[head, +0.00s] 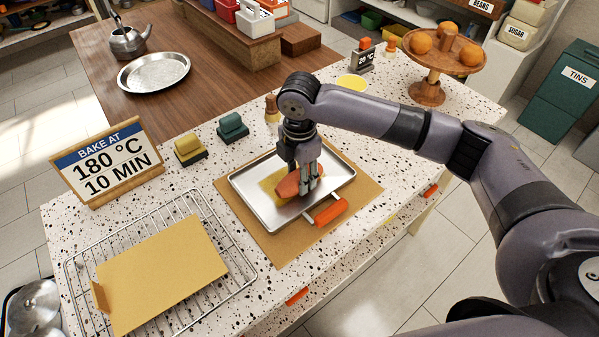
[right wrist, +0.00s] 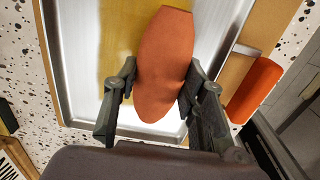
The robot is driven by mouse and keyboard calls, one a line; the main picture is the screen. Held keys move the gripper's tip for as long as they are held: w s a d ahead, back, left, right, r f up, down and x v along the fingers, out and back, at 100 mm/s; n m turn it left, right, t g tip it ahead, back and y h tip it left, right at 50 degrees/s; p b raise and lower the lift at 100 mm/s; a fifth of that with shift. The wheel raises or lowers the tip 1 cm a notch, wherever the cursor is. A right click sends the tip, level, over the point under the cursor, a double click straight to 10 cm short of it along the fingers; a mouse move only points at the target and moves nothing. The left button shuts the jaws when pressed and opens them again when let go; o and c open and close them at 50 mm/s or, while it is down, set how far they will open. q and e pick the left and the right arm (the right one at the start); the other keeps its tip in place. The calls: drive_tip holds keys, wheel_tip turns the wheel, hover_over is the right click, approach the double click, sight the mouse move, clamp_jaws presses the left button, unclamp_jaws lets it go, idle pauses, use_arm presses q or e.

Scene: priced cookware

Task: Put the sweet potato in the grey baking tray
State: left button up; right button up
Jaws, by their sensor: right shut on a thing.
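The orange-brown sweet potato (head: 288,186) is between the fingers of my right gripper (head: 309,185), over the inside of the grey baking tray (head: 245,190). In the right wrist view the two fingers press on both sides of the sweet potato (right wrist: 163,65). I cannot tell whether its underside touches the tray floor. My left gripper is not in view.
A wire rack with a tan board (head: 165,270) is at left. A sign (head: 105,165) and two sponge-like blocks (head: 232,127) stand behind. A fruit stand (head: 428,92) is at back right.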

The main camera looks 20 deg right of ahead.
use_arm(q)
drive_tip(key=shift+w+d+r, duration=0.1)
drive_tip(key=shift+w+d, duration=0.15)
use_arm(e)
drive_tip(key=shift+f, duration=0.1)
drive_tip(key=o, duration=1.3)
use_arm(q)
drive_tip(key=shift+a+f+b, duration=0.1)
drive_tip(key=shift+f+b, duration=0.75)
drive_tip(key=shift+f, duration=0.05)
use_arm(e)
wheel_tip(320, 180, up, 12)
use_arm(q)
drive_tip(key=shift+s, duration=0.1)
